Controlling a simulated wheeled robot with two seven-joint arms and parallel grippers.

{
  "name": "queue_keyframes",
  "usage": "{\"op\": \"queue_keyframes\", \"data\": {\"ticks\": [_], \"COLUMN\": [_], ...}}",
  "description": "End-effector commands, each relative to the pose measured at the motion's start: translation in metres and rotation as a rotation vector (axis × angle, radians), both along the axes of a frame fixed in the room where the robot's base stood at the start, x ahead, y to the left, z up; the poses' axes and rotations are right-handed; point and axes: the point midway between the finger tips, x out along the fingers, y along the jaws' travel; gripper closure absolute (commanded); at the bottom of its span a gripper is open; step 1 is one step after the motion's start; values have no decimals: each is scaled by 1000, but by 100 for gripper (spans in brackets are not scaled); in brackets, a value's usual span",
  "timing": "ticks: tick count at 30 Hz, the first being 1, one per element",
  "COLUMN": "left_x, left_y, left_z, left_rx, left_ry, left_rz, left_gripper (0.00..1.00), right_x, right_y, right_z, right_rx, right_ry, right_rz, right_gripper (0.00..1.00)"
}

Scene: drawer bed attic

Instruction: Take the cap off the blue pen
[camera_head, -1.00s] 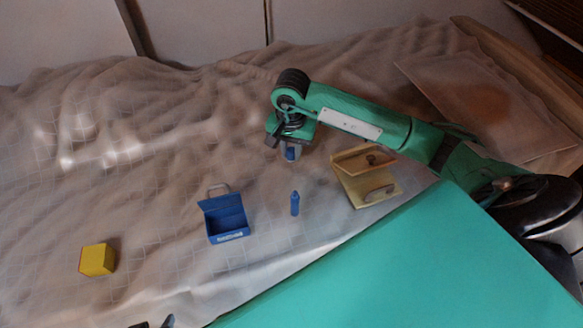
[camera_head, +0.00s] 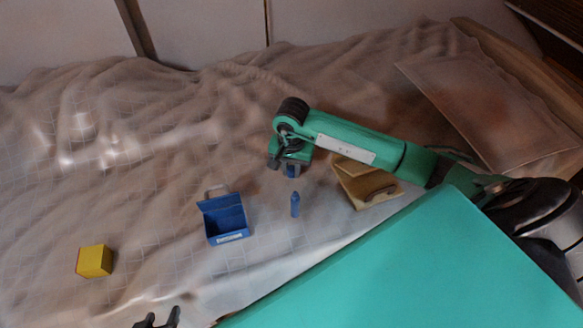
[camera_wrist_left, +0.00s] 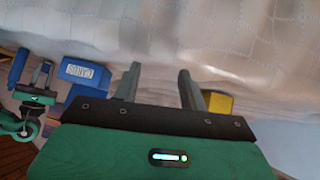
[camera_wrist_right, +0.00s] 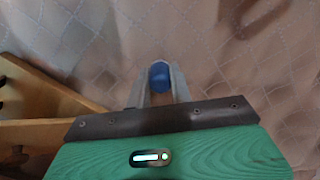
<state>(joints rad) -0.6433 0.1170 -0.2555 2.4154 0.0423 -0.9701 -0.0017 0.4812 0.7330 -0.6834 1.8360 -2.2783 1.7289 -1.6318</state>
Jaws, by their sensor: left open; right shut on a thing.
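The blue pen (camera_head: 295,204) stands on the bed in the head view, right of a small blue box, with a narrower top end. My right gripper (camera_head: 291,172) is above and just behind it in the picture, shut on a small blue piece that looks like the pen's cap. In the right wrist view the blue cap (camera_wrist_right: 159,75) sits between the fingertips. Cap and pen body are apart. My left gripper (camera_head: 158,318) is open and empty at the bottom edge of the head view. Its spread fingers also show in the left wrist view (camera_wrist_left: 160,85).
An open blue box (camera_head: 228,238) with a label stands left of the pen. A yellow cube (camera_head: 94,261) lies further left. A wooden box (camera_head: 366,184) is on the right, partly behind my right arm. The rumpled bed cover (camera_head: 150,190) is free between them.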

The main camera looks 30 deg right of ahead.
Motion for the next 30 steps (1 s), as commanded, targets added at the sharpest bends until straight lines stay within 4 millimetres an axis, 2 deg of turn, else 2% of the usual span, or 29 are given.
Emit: {"op": "queue_keyframes", "data": {"ticks": [1,4,17,30], "left_x": [1,1,-2,-14], "left_y": [-2,-2,2,24], "left_z": [-1,0,0,4], "left_rx": [-5,-5,9,72], "left_ry": [-8,-8,19,142], "left_rz": [-2,-2,0,25], "left_gripper": [57,57,57,57], "right_x": [0,0,0,1], "right_y": [0,0,0,0], "right_z": [-1,0,3,95], "right_rx": [0,0,0,0], "right_ry": [0,0,0,-4], "right_rz": [0,0,0,0], "right_gripper": [77,57,57,57]}}
